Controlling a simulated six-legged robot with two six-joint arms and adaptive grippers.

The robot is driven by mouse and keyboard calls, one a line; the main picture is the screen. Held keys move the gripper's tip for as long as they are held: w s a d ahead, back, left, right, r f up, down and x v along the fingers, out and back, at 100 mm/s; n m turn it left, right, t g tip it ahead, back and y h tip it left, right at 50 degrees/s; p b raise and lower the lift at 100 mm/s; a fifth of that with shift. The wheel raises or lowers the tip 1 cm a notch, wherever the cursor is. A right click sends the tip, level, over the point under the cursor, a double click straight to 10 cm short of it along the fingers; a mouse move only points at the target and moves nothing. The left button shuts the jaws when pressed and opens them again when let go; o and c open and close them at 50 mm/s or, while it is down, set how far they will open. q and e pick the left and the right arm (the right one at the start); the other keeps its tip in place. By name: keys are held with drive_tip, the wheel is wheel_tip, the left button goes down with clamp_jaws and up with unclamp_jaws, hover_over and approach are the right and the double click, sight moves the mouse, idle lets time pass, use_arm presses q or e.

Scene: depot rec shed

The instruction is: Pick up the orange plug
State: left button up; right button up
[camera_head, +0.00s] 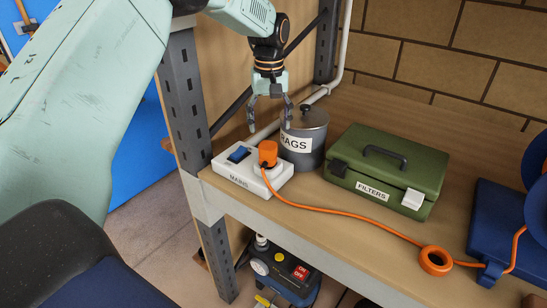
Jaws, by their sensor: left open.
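The orange plug (268,152) stands upright in the right end of a white socket block (236,178) marked "MAINS", with a blue switch at its left. The block lies at the front left of the wooden shelf. An orange cord (345,212) runs from the plug to the right along the shelf. My left gripper (269,126) hangs above the plug, fingers pointing down and spread open, with nothing between them. Its fingertips look a little above the plug and apart from it. My right gripper is not in view.
A grey lidded tin (304,139) marked "RAGS" stands close behind the plug, near my gripper's right finger. A green box (388,165) marked "FILTERS" stands right of it. A grey post (184,100) rises at the left. A blue cord reel (505,228) is at far right.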

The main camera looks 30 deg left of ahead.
sight(268, 146)
use_arm(q)
drive_tip(key=shift+w+d, duration=0.1)
drive_tip(key=shift+d, duration=0.2)
drive_tip(key=shift+f, duration=0.3)
drive_tip(key=f, duration=0.1)
drive_tip(key=a+f, duration=0.1)
drive_tip(key=s+f, duration=0.1)
drive_tip(key=f, duration=0.1)
drive_tip(key=shift+a+f+p, duration=0.1)
drive_tip(key=shift+a+p, duration=0.3)
drive_tip(key=d+f, duration=0.1)
drive_tip(key=f, duration=0.1)
drive_tip(key=shift+d+f, duration=0.3)
drive_tip(key=shift+d, duration=0.05)
drive_tip(key=shift+w+f, duration=0.1)
drive_tip(key=shift+f, duration=0.1)
drive_tip(key=shift+a+f, duration=0.15)
drive_tip(key=shift+a, duration=0.5)
drive_tip(key=shift+c, duration=1.1)
drive_tip(key=shift+d, duration=0.15)
drive_tip(key=shift+c, duration=0.8)
drive_tip(key=shift+d, duration=0.4)
drive_tip(key=c, duration=0.3)
drive_tip(key=shift+c, duration=0.8)
drive_tip(key=shift+a, duration=0.35)
drive_tip(key=c, duration=0.4)
drive_tip(key=shift+d, duration=0.15)
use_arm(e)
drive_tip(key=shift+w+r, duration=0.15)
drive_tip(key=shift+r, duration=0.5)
